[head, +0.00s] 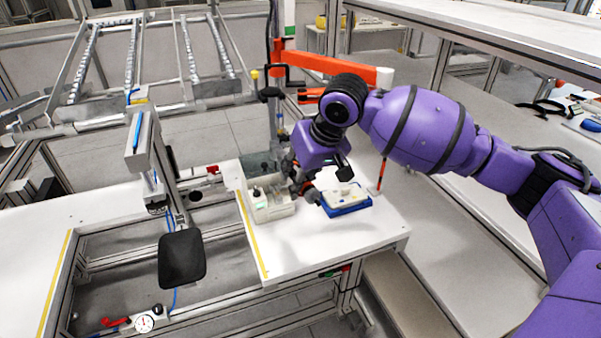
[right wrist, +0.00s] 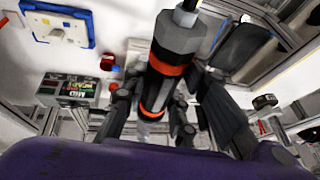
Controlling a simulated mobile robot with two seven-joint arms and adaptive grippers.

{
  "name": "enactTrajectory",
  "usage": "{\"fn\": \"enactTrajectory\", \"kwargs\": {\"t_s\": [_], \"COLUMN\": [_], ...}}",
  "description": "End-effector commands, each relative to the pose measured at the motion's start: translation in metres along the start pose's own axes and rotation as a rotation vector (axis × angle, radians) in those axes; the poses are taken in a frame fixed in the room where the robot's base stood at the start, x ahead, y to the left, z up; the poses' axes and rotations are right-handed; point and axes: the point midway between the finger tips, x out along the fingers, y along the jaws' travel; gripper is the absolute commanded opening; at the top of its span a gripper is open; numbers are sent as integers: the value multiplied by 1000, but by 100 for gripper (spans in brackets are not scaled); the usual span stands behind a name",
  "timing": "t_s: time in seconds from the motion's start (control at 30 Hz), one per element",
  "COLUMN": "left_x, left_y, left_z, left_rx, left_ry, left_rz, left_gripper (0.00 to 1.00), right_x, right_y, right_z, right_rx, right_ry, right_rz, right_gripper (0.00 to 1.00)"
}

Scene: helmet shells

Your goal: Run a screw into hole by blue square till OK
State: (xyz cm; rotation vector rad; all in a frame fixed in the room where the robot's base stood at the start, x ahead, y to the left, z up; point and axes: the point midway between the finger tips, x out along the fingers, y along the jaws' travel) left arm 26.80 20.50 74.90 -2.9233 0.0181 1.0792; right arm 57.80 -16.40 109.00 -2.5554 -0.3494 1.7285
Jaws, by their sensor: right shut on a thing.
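My right gripper (head: 312,184) is over the workbench, between a small light box and the blue tray. In the right wrist view its fingers (right wrist: 152,112) are shut around a black-and-orange screwdriver (right wrist: 172,52). The blue tray (head: 349,210) bears a pale shell (head: 343,194); the tray also shows in the right wrist view (right wrist: 90,32). The light box (head: 272,208) has a display, seen in the right wrist view (right wrist: 75,87) with red and green lettering. My left gripper is not in view.
An orange arm (head: 335,66) on a post stands behind the bench. A thin orange-and-black rod (head: 382,173) stands right of the tray. A black pad (head: 182,259) is at the left front. The bench front (head: 310,245) is clear.

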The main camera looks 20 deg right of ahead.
Motion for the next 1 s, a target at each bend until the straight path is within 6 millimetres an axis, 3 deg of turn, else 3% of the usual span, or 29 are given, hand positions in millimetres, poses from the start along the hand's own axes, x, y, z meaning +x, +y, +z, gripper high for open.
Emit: {"fn": "enactTrajectory", "kwargs": {"t_s": [0.23,0.67,1.0], "left_x": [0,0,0], "left_y": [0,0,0], "left_z": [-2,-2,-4], "left_rx": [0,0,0], "left_ry": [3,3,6], "left_rz": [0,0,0], "left_gripper": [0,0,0], "right_x": [24,27,44], "right_y": [4,4,7], "right_z": [11,12,19], "right_rx": [0,0,1], "right_ry": [-2,-1,-3], "right_rz": [0,0,0], "right_gripper": [0,0,0]}}
